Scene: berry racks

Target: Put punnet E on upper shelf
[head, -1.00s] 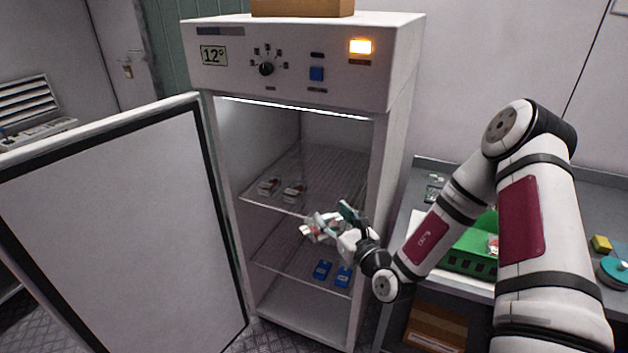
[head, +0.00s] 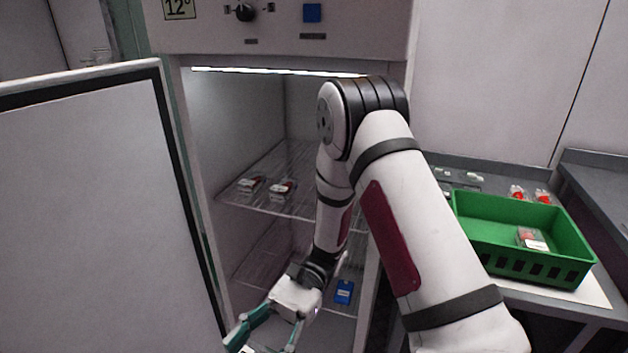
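The upper shelf (head: 300,205) is a wire rack inside the open cabinet. Two punnets with red fruit and pale labels, one at its left (head: 250,184) and one beside it (head: 282,189), stand near its front edge. My gripper (head: 258,345) is low in front of the cabinet, below the upper shelf's level. Its teal fingers are spread around a pale punnet (head: 246,349), of which only a sliver shows at the picture's bottom edge. Its letter cannot be read. My arm hides the right part of the upper shelf.
The cabinet door (head: 90,200) stands open at left. A blue block (head: 344,291) is on the lower shelf (head: 262,262).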

